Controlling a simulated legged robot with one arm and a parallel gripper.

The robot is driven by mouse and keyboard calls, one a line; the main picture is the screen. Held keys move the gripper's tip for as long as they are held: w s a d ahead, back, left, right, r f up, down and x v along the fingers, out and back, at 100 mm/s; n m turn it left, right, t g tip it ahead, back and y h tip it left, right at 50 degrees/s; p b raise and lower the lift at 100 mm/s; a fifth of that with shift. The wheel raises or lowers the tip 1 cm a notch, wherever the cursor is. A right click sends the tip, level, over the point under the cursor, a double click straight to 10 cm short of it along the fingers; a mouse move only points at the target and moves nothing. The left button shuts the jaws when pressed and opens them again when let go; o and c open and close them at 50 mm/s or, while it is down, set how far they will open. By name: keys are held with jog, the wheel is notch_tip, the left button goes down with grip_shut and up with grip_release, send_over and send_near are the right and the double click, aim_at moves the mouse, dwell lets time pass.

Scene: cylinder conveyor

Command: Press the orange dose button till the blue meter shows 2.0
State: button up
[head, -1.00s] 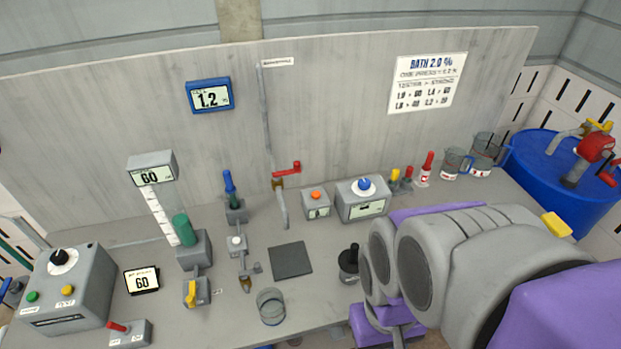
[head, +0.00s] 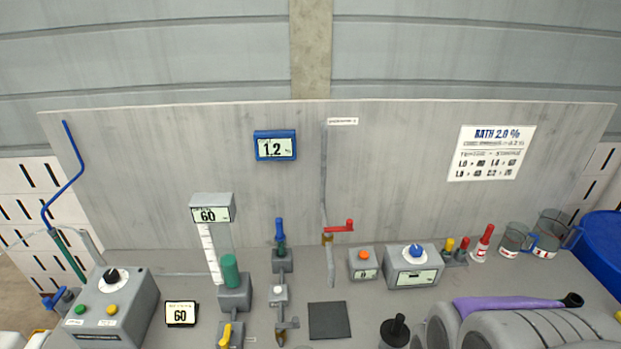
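The orange dose button (head: 364,255) sits on top of a small grey box (head: 364,272) on the bench, with a small display on its front that seems to read 0. The blue meter (head: 275,146) hangs on the grey back panel and reads 1.2 %. My purple and grey arm (head: 520,325) reaches in at the lower right, well right of and nearer than the button. My gripper's fingers cannot be made out in this view, and nothing touches the button.
Right of the button stands a grey box with a blue knob (head: 416,251). A red-handled tap (head: 339,227) is just left of it. A dark square pad (head: 329,320) lies in front. A white sign (head: 491,153) reads BATH 2.0 %. Clear jugs (head: 514,238) stand at the right.

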dwell(0.8)
grip_shut()
dwell(1.5)
